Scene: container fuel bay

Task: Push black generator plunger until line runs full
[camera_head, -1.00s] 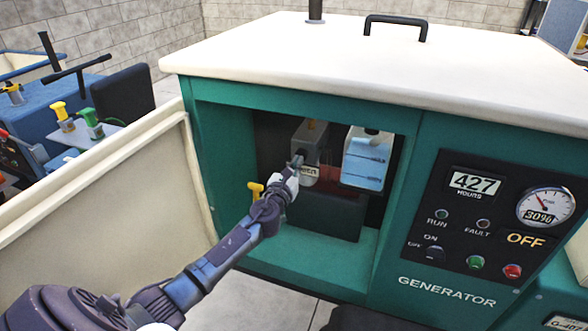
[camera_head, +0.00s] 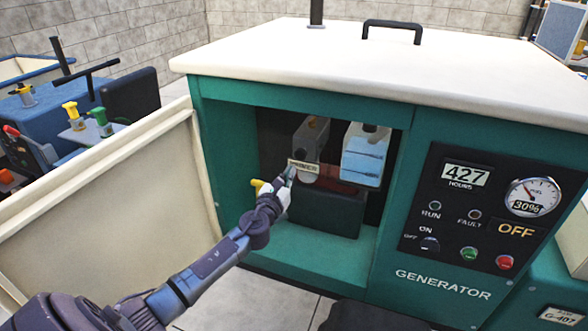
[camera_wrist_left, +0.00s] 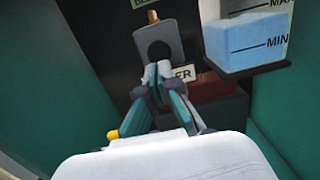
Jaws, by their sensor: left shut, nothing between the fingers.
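The black plunger (camera_wrist_left: 159,49) shows as a dark round end on the front of a grey primer block (camera_wrist_left: 173,33) with a brass fitting on top. In the head view the grey block (camera_head: 311,133) stands inside the open bay of the green generator (camera_head: 412,150), above a partly readable label (camera_head: 303,166); the plunger cannot be made out there. My left gripper (camera_head: 289,172) is shut and empty just in front of the block. In the wrist view its fingertips (camera_wrist_left: 155,72) sit just below the plunger; contact cannot be told. I cannot make out the line's fill. My right gripper is not in view.
A tank of blue liquid (camera_head: 365,158) hangs right of the block. A yellow handle (camera_head: 259,186) is beside my left wrist. A cream open door panel (camera_head: 110,195) stands left. The control panel (camera_head: 480,205) at right reads OFF and 30%.

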